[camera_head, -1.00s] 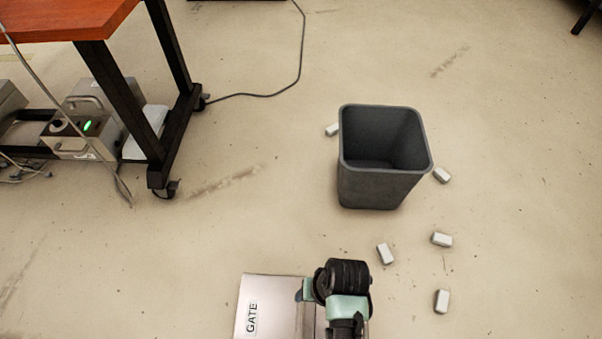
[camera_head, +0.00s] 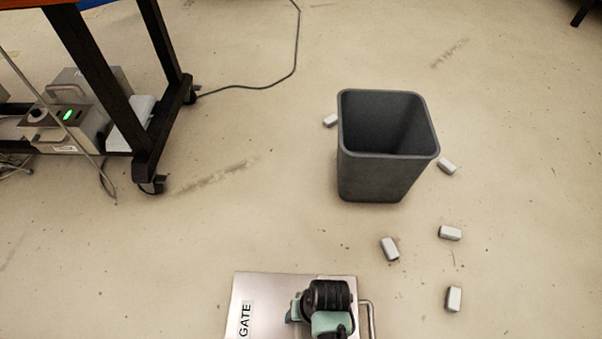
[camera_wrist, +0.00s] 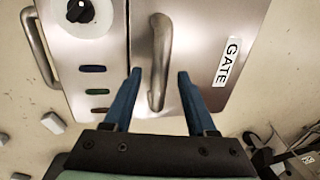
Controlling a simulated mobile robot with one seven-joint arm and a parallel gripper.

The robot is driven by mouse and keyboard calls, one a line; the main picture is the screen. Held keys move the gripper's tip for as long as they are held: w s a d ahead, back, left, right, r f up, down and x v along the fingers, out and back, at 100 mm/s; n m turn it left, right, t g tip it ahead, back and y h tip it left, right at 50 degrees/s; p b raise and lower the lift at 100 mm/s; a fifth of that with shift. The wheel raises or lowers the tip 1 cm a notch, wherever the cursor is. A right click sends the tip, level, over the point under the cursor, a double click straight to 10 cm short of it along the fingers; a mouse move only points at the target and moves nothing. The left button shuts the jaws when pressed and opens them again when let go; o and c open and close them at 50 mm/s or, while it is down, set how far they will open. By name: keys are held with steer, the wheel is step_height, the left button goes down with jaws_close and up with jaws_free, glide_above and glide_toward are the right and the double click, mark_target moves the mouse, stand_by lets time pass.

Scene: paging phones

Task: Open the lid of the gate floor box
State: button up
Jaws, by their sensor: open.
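The gate floor box (camera_head: 270,287) is a flat metal case at the bottom of the head view, partly cut off and partly covered by my arm. Its lid (camera_wrist: 205,25), with a white GATE label (camera_wrist: 227,62), looks shut in the wrist view. A curved metal handle (camera_wrist: 159,65) stands on the lid near the seam with the control panel. My gripper (camera_wrist: 159,76) is open, its two blue fingers on either side of this handle. I see no clear contact. In the head view the fingers are hidden behind my arm.
The panel beside the lid has a black knob (camera_wrist: 80,10) and coloured indicators. A side handle (camera_wrist: 40,50) is on the box's outer edge. A grey bin (camera_head: 385,175) stands beyond, with several small white blocks around it. A wheeled table (camera_head: 110,90) is at upper left.

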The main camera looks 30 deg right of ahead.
steer(key=shift+f, duration=0.3)
jaws_close()
stand_by(1.3)
